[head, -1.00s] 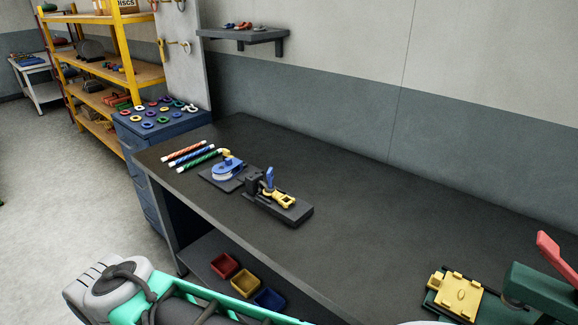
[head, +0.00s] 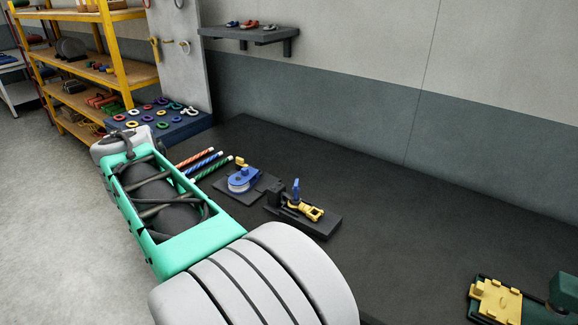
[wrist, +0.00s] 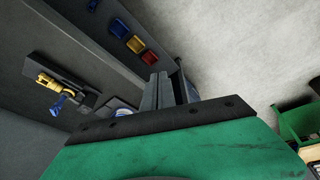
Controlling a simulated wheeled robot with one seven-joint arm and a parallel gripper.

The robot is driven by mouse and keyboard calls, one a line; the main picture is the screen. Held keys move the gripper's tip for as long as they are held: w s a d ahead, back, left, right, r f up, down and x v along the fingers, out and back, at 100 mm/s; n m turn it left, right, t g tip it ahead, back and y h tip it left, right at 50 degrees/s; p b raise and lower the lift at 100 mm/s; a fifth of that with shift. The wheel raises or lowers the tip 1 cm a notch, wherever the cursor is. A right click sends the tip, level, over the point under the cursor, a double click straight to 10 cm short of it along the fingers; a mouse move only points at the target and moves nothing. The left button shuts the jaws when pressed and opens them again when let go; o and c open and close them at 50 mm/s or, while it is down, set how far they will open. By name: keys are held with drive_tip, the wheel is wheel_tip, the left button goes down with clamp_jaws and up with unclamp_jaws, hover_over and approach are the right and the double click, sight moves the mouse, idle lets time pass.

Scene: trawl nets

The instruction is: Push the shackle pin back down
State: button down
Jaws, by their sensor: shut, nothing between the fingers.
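The yellow shackle (head: 306,211) lies in a dark block-like fixture (head: 322,225) on the workbench, with an upright blue part (head: 296,188) beside it; I cannot tell how far the pin stands out. In the wrist view the yellow shackle (wrist: 58,90) and blue part (wrist: 57,106) appear at the left. My gripper (wrist: 163,88) is shut and empty, apart from the shackle. The head view shows my arm at the bench's near left edge, but not the fingers.
A blue round device (head: 243,181) on a dark plate sits left of the fixture, near striped rods (head: 200,163). A yellow piece (head: 496,300) on a green fixture is at the lower right. Small bins (wrist: 136,44) show below the bench. The bench's middle is clear.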

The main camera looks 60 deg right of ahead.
drive_tip(key=s+d+r+m+g+p, duration=0.15)
drive_tip(key=d+r+m, duration=0.3)
drive_tip(key=d, duration=0.85)
wheel_tip(320, 180, up, 4)
drive_tip(key=m+g+p, duration=0.1)
drive_tip(key=m+p, duration=0.2)
drive_tip(key=m, duration=0.5)
hover_over(297, 182)
drive_tip(key=a, duration=0.4)
drive_tip(key=shift+h, duration=0.3)
drive_tip(key=b+x, duration=0.1)
drive_tip(key=x, duration=0.5)
drive_tip(key=b+x, duration=0.1)
drive_tip(key=x, duration=0.5)
drive_tip(key=shift+w+a+f+b, duration=0.15)
drive_tip(key=shift+f+b, duration=0.15)
drive_tip(key=shift+b, duration=0.1)
drive_tip(key=shift+f, duration=0.65)
